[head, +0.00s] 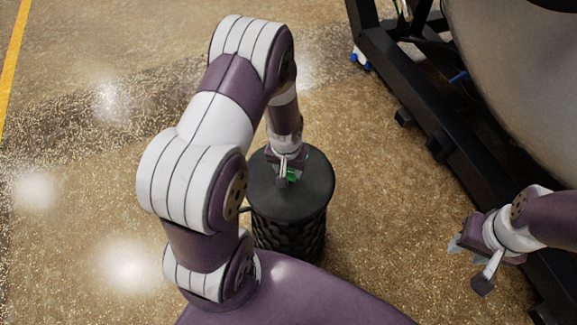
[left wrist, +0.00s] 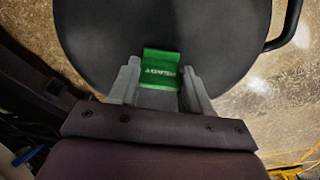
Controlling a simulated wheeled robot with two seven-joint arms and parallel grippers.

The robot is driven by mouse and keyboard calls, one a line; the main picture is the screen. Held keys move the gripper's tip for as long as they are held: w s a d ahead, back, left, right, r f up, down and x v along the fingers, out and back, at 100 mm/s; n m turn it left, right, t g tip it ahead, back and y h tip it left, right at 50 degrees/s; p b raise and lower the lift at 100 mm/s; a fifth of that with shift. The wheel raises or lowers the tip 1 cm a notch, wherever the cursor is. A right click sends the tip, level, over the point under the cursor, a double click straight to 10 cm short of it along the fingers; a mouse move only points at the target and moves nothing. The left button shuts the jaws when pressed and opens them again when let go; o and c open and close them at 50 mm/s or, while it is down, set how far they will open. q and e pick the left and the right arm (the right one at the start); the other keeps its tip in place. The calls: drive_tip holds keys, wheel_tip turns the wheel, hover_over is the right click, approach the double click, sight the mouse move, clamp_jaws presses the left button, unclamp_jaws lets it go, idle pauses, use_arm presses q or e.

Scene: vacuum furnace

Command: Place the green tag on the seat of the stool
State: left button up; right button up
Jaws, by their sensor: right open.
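I cannot tell whether the tag touches the seat. My right gripper (head: 470,263) is open and empty, at the right, away from the stool.
The stool's ribbed black body (head: 288,235) stands on the speckled floor (head: 370,240). A black frame (head: 425,115) carrying a large grey vessel (head: 525,80) runs along the right, close to my right arm. The floor left of the stool is open.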

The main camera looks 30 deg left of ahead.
use_arm(q)
drive_tip(key=o, duration=0.3)
drive_tip(key=shift+r, duration=0.1)
wheel_tip(320, 180, up, 12)
drive_tip(key=s+p, duration=0.1)
drive_tip(key=p, duration=0.4)
drive_tip(key=s+d+r+m, duration=0.2)
drive_tip(key=s+d+r, duration=0.3)
drive_tip(key=s+r, duration=0.3)
drive_tip(key=shift+d+r, duration=0.15)
drive_tip(key=shift+r, duration=0.25)
